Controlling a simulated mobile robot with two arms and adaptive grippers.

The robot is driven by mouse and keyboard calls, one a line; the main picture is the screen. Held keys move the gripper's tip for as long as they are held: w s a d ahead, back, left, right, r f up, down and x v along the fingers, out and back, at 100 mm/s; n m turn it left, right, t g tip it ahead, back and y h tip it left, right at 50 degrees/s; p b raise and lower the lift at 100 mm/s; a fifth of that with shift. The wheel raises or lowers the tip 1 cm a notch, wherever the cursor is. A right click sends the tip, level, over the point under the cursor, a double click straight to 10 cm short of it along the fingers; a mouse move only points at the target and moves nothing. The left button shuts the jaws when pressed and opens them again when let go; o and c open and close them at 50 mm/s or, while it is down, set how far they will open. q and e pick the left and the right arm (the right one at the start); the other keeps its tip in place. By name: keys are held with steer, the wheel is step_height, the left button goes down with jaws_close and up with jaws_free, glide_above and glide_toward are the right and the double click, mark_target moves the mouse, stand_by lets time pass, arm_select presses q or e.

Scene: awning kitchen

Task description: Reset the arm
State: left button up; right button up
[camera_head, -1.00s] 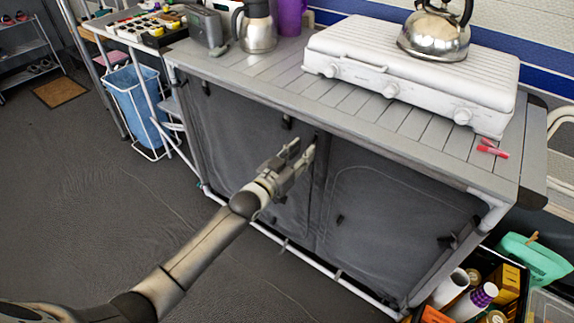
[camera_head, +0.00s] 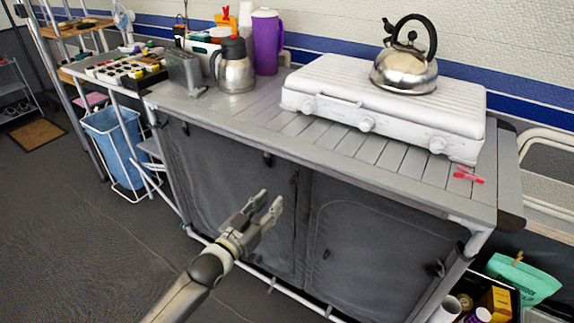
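My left gripper (camera_head: 266,207) is in front of the dark fabric doors of the kitchen unit (camera_head: 330,225), below the counter edge. Its two fingers are spread apart with nothing between them. My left arm comes in from the bottom, left of the middle. My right gripper is not in the head view.
On the counter (camera_head: 290,123) stand a white stove (camera_head: 385,107) with a metal kettle (camera_head: 404,70), a steel jug (camera_head: 234,72), a purple pitcher (camera_head: 267,42) and a red lighter-like item (camera_head: 468,175). A blue bin (camera_head: 117,145) stands left. The floor at left is clear.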

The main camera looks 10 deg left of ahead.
arm_select(q)
steer(key=shift+f, duration=0.1)
